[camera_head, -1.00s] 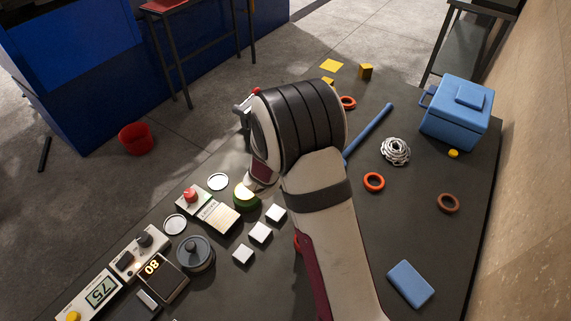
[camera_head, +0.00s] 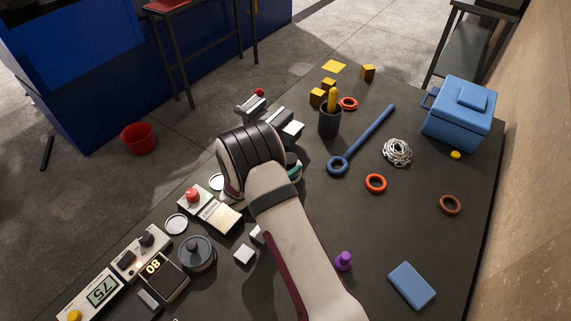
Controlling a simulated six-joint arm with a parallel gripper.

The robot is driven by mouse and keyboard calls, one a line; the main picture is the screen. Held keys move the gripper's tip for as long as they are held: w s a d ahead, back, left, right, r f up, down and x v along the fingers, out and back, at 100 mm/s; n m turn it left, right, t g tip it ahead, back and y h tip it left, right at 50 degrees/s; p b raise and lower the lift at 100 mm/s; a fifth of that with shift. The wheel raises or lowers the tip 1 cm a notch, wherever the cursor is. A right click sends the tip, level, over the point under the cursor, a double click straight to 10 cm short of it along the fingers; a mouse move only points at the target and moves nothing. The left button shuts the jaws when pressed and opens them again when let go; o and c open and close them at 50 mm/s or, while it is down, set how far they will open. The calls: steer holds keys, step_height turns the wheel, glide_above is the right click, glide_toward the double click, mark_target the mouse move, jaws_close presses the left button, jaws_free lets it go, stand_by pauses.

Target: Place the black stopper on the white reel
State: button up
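A silvery-white coiled ring (camera_head: 397,152) lies on the dark table at right of centre; it may be the white reel, but I cannot be sure. I cannot pick out a black stopper for certain. A dark grey round piece with a knob on top (camera_head: 196,252) stands at the lower left. My wrist (camera_head: 252,157) is over the left-centre of the table, left of the coiled ring and well apart from it.
A black cup (camera_head: 330,122) holding something yellow, a blue wrench-like bar (camera_head: 362,140), an orange ring (camera_head: 375,183) and a purple piece (camera_head: 344,261) stand or lie around. A blue box (camera_head: 460,112) is at the right. Instruments line the left edge. The lower-right middle is fairly clear.

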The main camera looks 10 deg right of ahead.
steer(key=shift+o, duration=0.8)
